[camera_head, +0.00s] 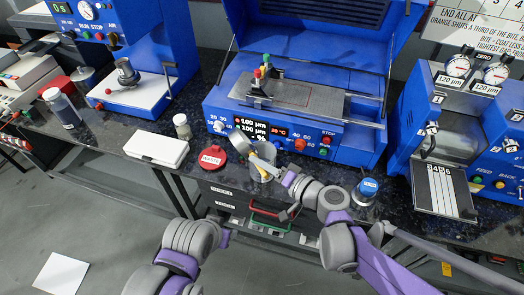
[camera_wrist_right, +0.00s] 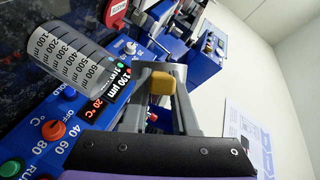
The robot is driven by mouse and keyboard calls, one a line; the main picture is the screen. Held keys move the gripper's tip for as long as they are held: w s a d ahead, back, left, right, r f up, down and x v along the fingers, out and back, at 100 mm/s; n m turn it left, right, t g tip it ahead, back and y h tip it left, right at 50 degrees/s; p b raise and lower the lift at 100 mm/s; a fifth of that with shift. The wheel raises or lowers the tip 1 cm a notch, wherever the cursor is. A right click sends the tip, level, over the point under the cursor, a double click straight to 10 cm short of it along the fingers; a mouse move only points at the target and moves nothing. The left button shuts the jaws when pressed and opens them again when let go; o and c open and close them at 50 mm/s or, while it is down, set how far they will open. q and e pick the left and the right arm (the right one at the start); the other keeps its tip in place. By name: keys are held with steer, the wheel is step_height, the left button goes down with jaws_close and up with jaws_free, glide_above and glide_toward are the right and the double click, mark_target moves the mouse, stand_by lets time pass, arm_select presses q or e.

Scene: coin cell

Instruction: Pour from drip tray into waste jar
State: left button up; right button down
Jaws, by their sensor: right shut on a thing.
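The waste jar (camera_head: 262,174) is a clear open vessel standing near the bench's front edge. Its printed ml scale shows in the right wrist view (camera_wrist_right: 80,60). My right gripper (camera_head: 272,166) is just above and beside the jar, shut on the yellowish handle of the drip tray. That handle (camera_wrist_right: 162,82) shows between the fingers in the wrist view. The drip tray's (camera_head: 240,138) grey round part appears tilted above and left of the jar. Its contents cannot be made out. My left arm shows low at the left, but its fingers do not show.
A red lid (camera_head: 212,157) lies on the bench left of the jar. A white box (camera_head: 156,149), a small bottle (camera_head: 182,126) and a blue-capped jar (camera_head: 368,188) stand nearby. The blue coater (camera_head: 290,110) is close behind the jar.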

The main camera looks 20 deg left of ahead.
steer(key=shift+w+d+r+m+y+b, duration=0.25)
steer(key=shift+m+y, duration=0.25)
steer(key=shift+m, duration=0.3)
stand_by(0.8)
steer(key=shift+w+d+f+m+y+b, duration=0.3)
steer(key=shift+w+d+f+m+b, duration=0.45)
steer(key=shift+b, duration=0.2)
stand_by(0.4)
steer(key=shift+w+d+r+m+y+b, duration=0.2)
steer(key=shift+d+m+y+b, duration=0.15)
steer(key=shift+m+b, duration=0.4)
stand_by(0.7)
